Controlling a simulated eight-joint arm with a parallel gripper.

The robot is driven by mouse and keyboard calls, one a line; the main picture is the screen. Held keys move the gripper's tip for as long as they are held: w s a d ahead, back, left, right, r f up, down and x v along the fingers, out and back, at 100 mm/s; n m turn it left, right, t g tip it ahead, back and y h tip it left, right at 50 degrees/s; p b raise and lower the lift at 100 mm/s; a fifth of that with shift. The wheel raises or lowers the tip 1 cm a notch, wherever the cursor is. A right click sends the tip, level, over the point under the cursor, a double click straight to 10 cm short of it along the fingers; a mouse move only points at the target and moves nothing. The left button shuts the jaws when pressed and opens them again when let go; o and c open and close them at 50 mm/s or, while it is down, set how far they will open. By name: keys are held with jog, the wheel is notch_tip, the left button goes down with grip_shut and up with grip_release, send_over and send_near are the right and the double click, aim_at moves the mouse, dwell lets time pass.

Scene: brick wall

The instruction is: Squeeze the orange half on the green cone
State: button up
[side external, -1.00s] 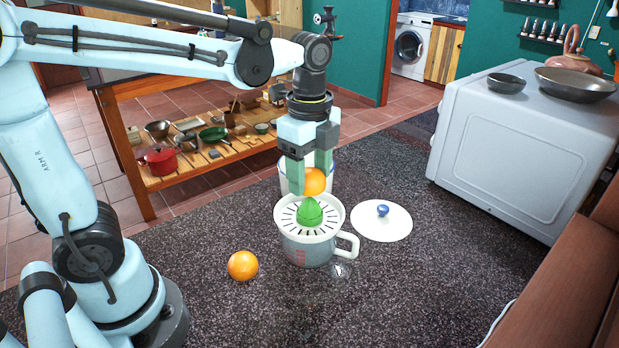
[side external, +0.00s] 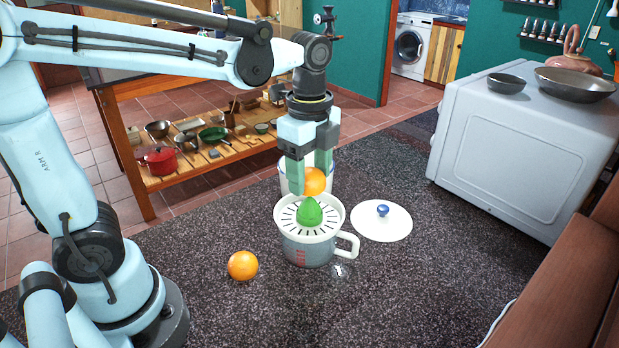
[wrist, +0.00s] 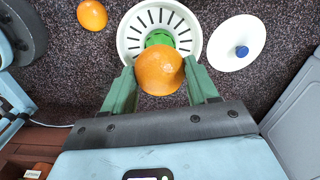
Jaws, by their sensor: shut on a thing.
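An orange half (side external: 315,182) is held between the green fingers of my gripper (side external: 309,178), rounded side showing; it also shows in the wrist view (wrist: 160,70). My gripper is shut on it. The green cone (side external: 310,212) stands in the middle of a white slotted juicer top, which sits on a clear jug (side external: 308,250) with a white handle. In the side view the orange half appears just above and behind the cone, apart from it. In the wrist view the orange half partly covers the cone (wrist: 158,38).
Another orange piece (side external: 242,265) lies on the dark speckled counter to the left of the jug. A white lid (side external: 382,222) with a blue knob lies to the right. A white container (side external: 286,182) stands behind the juicer.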

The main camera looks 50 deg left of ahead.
jog(key=shift+f, duration=1.2)
dwell(2.9)
jog(key=m, duration=0.3)
jog(key=shift+f+n, duration=0.15)
jog(key=shift+n, duration=0.95)
jog(key=shift+f+n, duration=0.1)
jog(key=shift+n, duration=0.3)
jog(key=shift+c, duration=0.5)
jog(key=shift+c, duration=0.7)
jog(key=shift+n, duration=1.7)
